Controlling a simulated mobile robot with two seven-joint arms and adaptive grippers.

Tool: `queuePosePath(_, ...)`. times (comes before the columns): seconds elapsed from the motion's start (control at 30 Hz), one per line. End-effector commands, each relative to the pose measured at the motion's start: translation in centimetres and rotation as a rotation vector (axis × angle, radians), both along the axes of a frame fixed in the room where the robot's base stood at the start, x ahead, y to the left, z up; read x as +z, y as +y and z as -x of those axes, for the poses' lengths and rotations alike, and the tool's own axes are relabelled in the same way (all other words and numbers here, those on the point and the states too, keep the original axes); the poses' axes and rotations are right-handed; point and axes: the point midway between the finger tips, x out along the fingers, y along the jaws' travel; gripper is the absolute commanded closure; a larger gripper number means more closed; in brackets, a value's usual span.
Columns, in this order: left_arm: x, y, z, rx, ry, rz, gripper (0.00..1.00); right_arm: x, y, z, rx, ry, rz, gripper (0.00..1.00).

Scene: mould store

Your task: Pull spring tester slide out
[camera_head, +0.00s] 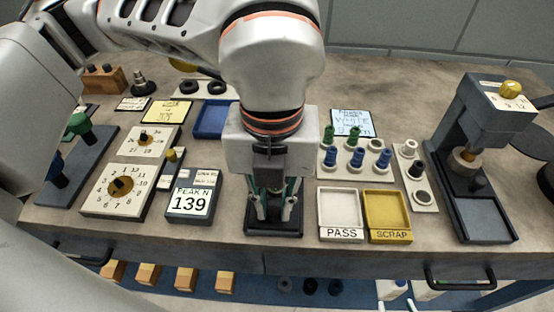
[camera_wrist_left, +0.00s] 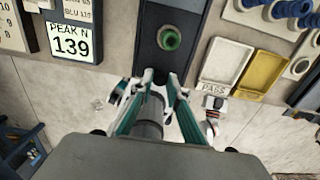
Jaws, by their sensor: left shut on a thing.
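The dark spring tester slide (camera_head: 273,226) lies at the front edge of the bench, mostly hidden under my left gripper in the head view. The wrist view shows its dark strip (camera_wrist_left: 150,55) with a green ring-shaped piece (camera_wrist_left: 169,40), probably a spring, seated in it. My left gripper (camera_head: 272,208) points down at the slide's front end. Its teal fingers (camera_wrist_left: 160,100) are shut around a grey cylindrical knob (camera_wrist_left: 150,118) at the slide's near end. The tester's display (camera_head: 190,202) reads PEAK N 139. My right gripper is not seen.
A white PASS tray (camera_head: 340,234) and a yellow SCRAP tray (camera_head: 389,237) sit right of the slide. Green and blue springs (camera_head: 356,157) stand on a board behind them. A dark press (camera_head: 486,130) stands at right. Drawer handles project below the bench edge.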

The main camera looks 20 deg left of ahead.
Motion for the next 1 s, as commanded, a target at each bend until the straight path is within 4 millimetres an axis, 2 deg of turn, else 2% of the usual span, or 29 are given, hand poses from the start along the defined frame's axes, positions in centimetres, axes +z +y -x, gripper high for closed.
queuePosePath(0.27, -0.1, 0.0, 0.1, -0.002, 0.002, 0.0, 0.99, 0.1, -0.1, -0.3, 0.004, -0.006, 0.005, 0.6)
queuePosePath(0.93, -0.1, -0.8, 2.9, -0.002, 0.001, -0.001, 0.99, 0.6, -0.2, -0.5, 0.007, -0.012, 0.008, 0.6)
queuePosePath(0.97, -0.1, -0.8, 2.8, -0.001, 0.001, -0.001, 0.76, 0.5, -0.2, -0.4, 0.007, -0.011, 0.008, 0.6)
queuePosePath(1.0, -0.1, -0.8, 2.8, 0.0, 0.001, -0.001, 0.67, 0.5, -0.2, -0.4, 0.006, -0.01, 0.007, 0.6)
